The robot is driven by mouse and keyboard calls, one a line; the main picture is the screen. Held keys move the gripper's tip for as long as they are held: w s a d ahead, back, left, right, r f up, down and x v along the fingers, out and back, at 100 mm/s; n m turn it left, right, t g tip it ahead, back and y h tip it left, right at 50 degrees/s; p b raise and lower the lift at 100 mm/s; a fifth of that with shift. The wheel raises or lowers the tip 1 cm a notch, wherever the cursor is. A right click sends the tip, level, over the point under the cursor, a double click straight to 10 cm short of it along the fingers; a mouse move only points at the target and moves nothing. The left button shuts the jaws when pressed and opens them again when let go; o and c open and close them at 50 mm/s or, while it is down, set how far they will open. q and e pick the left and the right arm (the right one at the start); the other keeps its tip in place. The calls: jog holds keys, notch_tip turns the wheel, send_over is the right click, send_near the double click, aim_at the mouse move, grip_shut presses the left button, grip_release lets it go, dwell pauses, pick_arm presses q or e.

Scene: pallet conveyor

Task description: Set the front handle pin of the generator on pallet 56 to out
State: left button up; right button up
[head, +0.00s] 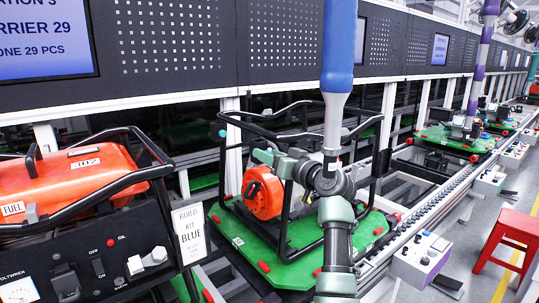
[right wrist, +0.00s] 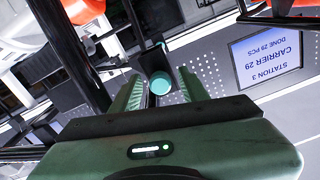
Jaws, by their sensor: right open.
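A generator with an orange round cover (head: 263,192) and black tube frame (head: 283,245) stands on a green pallet (head: 290,272). The pallet's number cannot be read. My right gripper (head: 256,150) is at the upper front of this frame, partly masked by my own arm. In the right wrist view its two green fingers (right wrist: 160,92) are apart. A dark block with a round teal end (right wrist: 160,82) shows between them, apparently the handle pin; contact cannot be told. A small teal spot (head: 222,133) shows at the frame's upper left corner. My left gripper is not in view.
A second orange generator (head: 85,180) with a black control panel stands close at left, beside a "Build kit blue" card (head: 189,232). A blue and white vertical tube (head: 338,60) hangs in front of the wall. The conveyor rail (head: 425,195) runs right; a red stool (head: 507,240) stands there.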

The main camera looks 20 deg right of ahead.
grip_shut()
dwell(1.4)
